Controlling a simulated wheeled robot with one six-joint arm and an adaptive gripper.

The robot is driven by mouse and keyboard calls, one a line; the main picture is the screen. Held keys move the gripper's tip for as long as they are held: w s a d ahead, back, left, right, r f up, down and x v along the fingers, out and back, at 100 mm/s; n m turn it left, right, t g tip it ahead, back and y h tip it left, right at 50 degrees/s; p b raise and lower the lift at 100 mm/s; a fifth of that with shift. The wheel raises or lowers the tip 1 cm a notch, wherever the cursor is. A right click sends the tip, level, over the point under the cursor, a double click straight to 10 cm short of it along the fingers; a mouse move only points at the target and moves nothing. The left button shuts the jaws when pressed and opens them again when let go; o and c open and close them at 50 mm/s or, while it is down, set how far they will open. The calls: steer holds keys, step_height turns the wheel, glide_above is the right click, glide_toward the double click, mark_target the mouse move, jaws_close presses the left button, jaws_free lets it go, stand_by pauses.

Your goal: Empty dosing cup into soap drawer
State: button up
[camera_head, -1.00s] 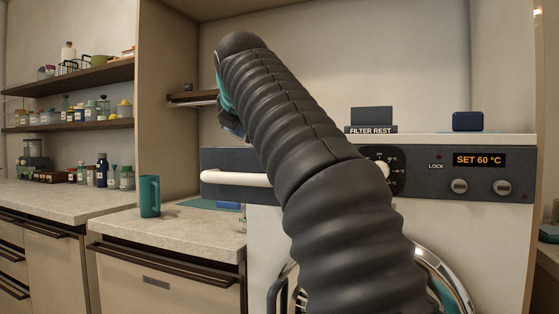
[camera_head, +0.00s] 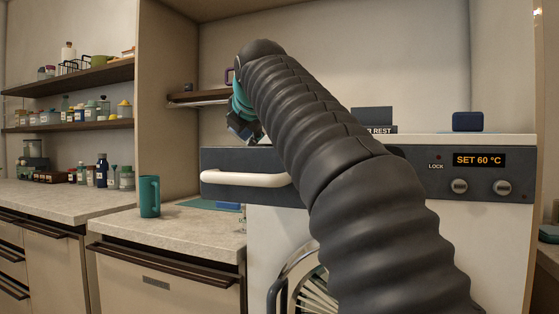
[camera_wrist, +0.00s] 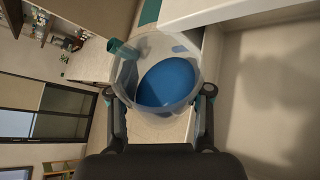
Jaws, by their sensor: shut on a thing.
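My gripper (camera_wrist: 159,93) is shut on a clear, wide-rimmed dosing cup (camera_wrist: 143,108) in the wrist view. Blue liquid (camera_wrist: 167,84) lies inside the cup, its surface slanting relative to the rim. In the head view my gripper (camera_head: 243,124) is above the left end of the washer panel, partly hidden by my arm; the cup cannot be made out there. The dark soap drawer front (camera_head: 225,160) carries a white bar handle (camera_head: 245,178) at the washer's upper left. I cannot tell how far the drawer stands open.
A teal jug (camera_head: 149,196) stands on the left counter (camera_head: 110,217), near a teal mat (camera_head: 205,204). A small shelf (camera_head: 200,97) is behind my gripper. The washer top holds a dark filter-rest block (camera_head: 371,116) and a blue box (camera_head: 467,121). The display (camera_head: 479,160) reads SET 60 °C.

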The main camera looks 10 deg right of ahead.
steer(key=shift+r+m+y, duration=0.25)
steer(key=shift+m+y, duration=0.15)
stand_by(0.3)
steer(key=shift+f+m+t+y, duration=0.3)
steer(key=shift+m+t, duration=0.1)
steer(key=shift+m, duration=0.1)
stand_by(0.5)
steer(key=shift+a+r+m+y, duration=0.1)
steer(key=shift+r+m+y, duration=0.3)
steer(key=shift+m, duration=0.2)
stand_by(0.7)
steer(key=shift+f+m+t+y+b, duration=0.3)
steer(key=shift+f+m+t+b, duration=0.1)
steer(key=shift+m+b, duration=0.4)
stand_by(0.5)
steer(key=shift+s+d+r+m+y+b, duration=0.1)
steer(key=shift+d+r+m+y+b, duration=0.2)
steer(key=shift+d+r+m+b, duration=0.25)
stand_by(0.8)
steer(key=shift+d+f+m+t+b, duration=0.25)
steer(key=shift+f+m+t+b, duration=0.35)
steer(key=shift+b, duration=0.4)
stand_by(0.4)
steer(key=shift+d+r+m+y+b, duration=0.1)
steer(key=shift+r+m+y+b, duration=0.25)
steer(key=shift+m, duration=0.1)
stand_by(0.4)
